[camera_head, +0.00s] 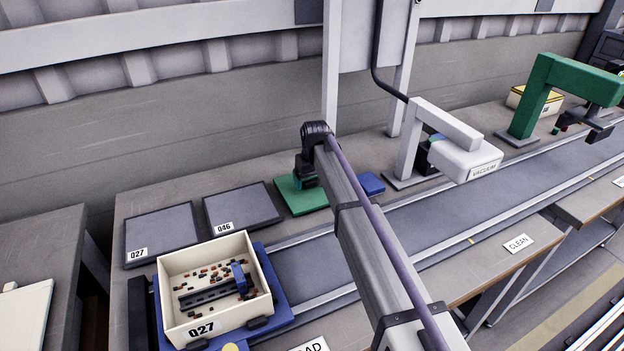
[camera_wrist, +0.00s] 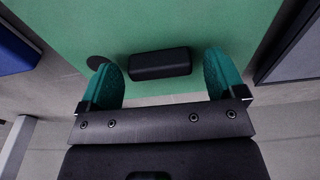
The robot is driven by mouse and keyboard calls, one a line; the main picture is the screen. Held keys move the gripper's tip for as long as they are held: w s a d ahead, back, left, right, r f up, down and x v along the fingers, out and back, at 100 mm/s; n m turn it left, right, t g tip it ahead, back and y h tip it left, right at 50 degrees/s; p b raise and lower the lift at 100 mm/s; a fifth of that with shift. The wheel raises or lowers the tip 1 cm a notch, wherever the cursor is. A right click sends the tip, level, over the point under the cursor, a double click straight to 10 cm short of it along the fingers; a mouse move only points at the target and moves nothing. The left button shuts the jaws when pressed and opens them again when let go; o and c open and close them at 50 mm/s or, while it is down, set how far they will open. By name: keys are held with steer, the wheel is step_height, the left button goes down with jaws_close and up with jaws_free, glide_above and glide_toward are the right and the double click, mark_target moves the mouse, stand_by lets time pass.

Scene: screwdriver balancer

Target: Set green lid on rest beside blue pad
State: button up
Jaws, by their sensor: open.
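The green lid (camera_head: 313,203) is a flat plate on the bench beside the blue pad (camera_head: 372,184), to the pad's left in the head view. In the wrist view the green lid (camera_wrist: 75,25) fills the top middle, with its black handle (camera_wrist: 160,63). My gripper (camera_head: 306,182) is over the lid. Its green fingers are open on either side of the handle, with gaps between. The blue pad shows at the wrist view's left edge (camera_wrist: 14,52). My arm hides part of the lid in the head view, and I cannot tell whether a rest lies underneath.
Dark panels marked 046 (camera_head: 243,208) and 027 (camera_head: 160,236) lie left of the lid. A cream bin (camera_head: 215,249) of small parts stands front left. A white vacuum station (camera_head: 465,161) and green arch (camera_head: 540,90) stand right, by the conveyor (camera_head: 440,208).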

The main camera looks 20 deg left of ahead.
mark_target(314, 189)
step_height(314, 189, up, 13)
steer(key=s+d+p, duration=0.1)
steer(key=p, duration=1.2)
steer(key=s+d+m, duration=0.2)
steer(key=s+d, duration=0.2)
steer(key=d, duration=0.7)
steer(key=s+d+m, duration=0.2)
steer(key=s+d, duration=0.2)
steer(key=d, duration=0.8)
steer(key=s+d+m+g+h, duration=0.1)
steer(key=s+d+m, duration=0.3)
steer(key=s+d, duration=1.4)
steer(key=d, duration=0.3)
steer(key=shift+s+m, duration=0.4)
